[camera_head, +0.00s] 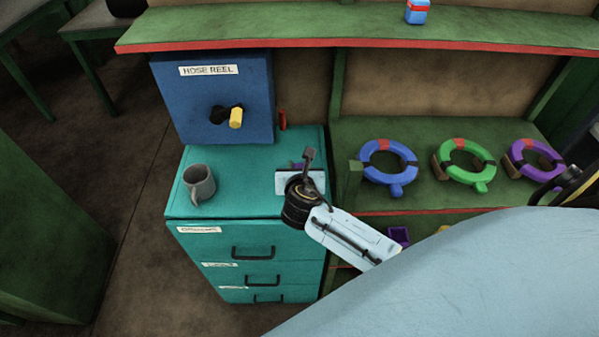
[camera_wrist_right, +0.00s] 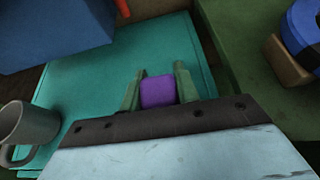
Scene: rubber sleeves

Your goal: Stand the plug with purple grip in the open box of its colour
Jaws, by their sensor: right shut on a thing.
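My right gripper (camera_wrist_right: 158,78) is shut on the plug with purple grip (camera_wrist_right: 157,93), whose purple block sits between the two green fingers in the right wrist view. In the head view only a sliver of the purple (camera_head: 297,166) shows behind my right wrist, over the teal cabinet's top. The plug's lower part is hidden, and I cannot tell whether it touches the cabinet. A purple open box (camera_head: 399,236) is on the lower shelf of the green rack, partly hidden by my right arm. My left gripper is not in view.
The teal cabinet (camera_head: 232,207) carries a grey mug (camera_head: 199,184) and a blue hose reel box (camera_head: 212,95). Blue (camera_head: 388,160), green (camera_head: 465,165) and purple (camera_head: 534,158) rings stand on the rack. A yellow thing (camera_head: 442,229) shows beside the purple box. A shelf runs above.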

